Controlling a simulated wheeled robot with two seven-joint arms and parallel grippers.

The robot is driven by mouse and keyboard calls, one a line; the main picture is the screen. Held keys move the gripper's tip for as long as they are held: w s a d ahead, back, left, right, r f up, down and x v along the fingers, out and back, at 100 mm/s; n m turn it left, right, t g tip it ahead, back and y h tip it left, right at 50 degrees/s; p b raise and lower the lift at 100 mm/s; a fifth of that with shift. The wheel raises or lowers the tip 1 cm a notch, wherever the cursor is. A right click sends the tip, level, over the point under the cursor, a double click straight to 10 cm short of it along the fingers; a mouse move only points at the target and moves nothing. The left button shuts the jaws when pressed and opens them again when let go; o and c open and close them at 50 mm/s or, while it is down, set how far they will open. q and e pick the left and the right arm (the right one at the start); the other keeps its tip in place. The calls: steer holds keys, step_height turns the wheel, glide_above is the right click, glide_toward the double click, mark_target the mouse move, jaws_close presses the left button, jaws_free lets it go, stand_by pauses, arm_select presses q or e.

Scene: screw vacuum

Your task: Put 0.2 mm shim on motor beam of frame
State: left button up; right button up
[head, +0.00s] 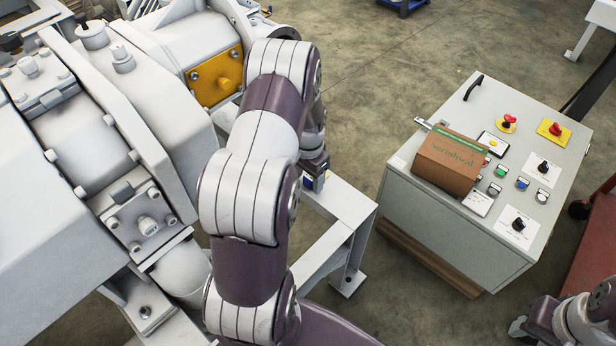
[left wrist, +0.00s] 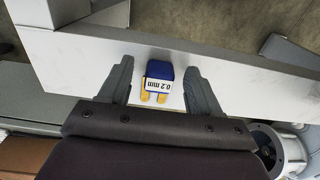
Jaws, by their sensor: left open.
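The 0.2 mm shim (left wrist: 160,71) is a small piece with a blue body, a white "0.2 mm" label and two yellow prongs. In the left wrist view it lies on the white motor beam (left wrist: 85,62) of the frame. My left gripper (left wrist: 158,72) is open, with one finger on each side of the shim and a gap to both. In the head view my left gripper (head: 316,178) is over the white beam (head: 345,205), and my arm hides most of the shim. Part of my right arm shows at the lower right; its gripper (head: 520,328) is barely visible.
The large white pump and motor body (head: 80,150) with a yellow plate (head: 216,77) fills the left. A grey control cabinet (head: 430,215) stands right, with a brown cardboard box (head: 450,162), buttons and knobs on top. Open floor (head: 370,90) lies behind.

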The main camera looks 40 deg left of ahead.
mark_target(309, 179)
arm_select(q)
step_height(309, 179, up, 12)
steer(key=f+p, duration=0.1)
steer(key=p, duration=0.3)
steer(key=s+d+r, duration=0.4)
steer(key=s+d, duration=0.1)
steer(key=d, duration=0.4)
steer(key=s+d+r+t, duration=0.1)
steer(key=s+d+r, duration=0.2)
steer(key=s+d, duration=0.3)
steer(key=d, duration=0.3)
steer(key=shift+r+n, duration=0.35)
steer(key=shift+n, duration=0.05)
